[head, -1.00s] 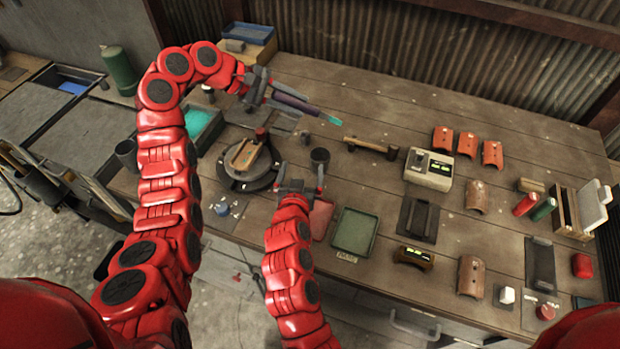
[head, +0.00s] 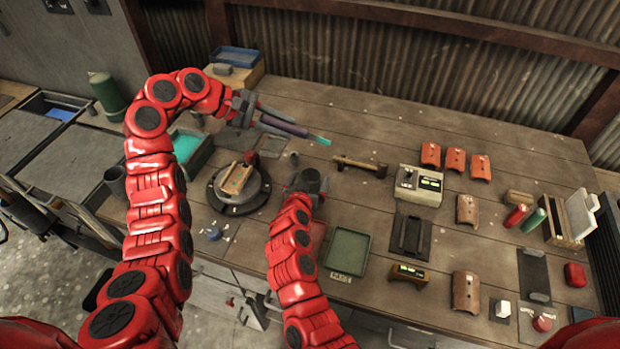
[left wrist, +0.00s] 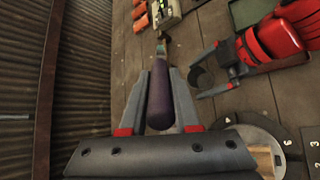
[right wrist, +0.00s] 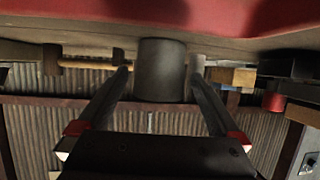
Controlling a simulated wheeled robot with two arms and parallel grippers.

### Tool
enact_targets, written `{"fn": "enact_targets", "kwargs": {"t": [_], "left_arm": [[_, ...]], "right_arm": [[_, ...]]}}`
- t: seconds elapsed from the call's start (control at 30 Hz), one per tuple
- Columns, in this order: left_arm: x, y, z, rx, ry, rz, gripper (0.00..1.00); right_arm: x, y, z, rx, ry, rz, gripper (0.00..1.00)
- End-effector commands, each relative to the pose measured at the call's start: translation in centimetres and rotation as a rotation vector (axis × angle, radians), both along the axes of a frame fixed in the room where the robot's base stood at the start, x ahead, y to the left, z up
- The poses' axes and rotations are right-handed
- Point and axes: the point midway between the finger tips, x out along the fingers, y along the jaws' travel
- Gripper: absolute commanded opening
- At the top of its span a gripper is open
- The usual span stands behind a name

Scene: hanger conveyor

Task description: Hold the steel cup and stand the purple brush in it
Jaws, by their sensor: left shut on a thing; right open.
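The purple brush (head: 284,125) has a purple handle and teal bristles. My left gripper (head: 262,118) is shut on its handle and holds it above the table, nearly level, bristles pointing right. The handle also shows between the fingers in the left wrist view (left wrist: 160,95). The dark grey steel cup (head: 311,180) stands upright on the table. My right gripper (head: 309,187) is open, its fingers on either side of the cup. The right wrist view shows the cup (right wrist: 160,72) between the fingers, with a small gap visible on each side.
A round turntable (head: 239,188) with a wooden piece stands left of the cup. A wooden-handled hammer (head: 358,166) lies to the right. A green tray (head: 348,251) lies in front.

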Motion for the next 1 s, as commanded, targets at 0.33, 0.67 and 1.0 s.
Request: {"fn": "enact_targets", "kwargs": {"t": [0.33, 0.67, 1.0], "left_arm": [[0.01, 0.00, 0.01, 0.000, 0.000, 0.000, 0.00], [-0.01, -0.01, 0.01, 0.000, 0.000, 0.000, 0.00], [0.09, -0.12, 0.09, 0.005, 0.001, -0.001, 0.00]], "right_arm": [[0.79, -0.26, -0.22, 0.001, -0.001, -0.002, 1.00], [0.75, -0.23, -0.25, 0.000, -0.001, -0.001, 0.55], [0.73, -0.22, -0.27, 0.001, 0.000, -0.001, 0.12]]}}
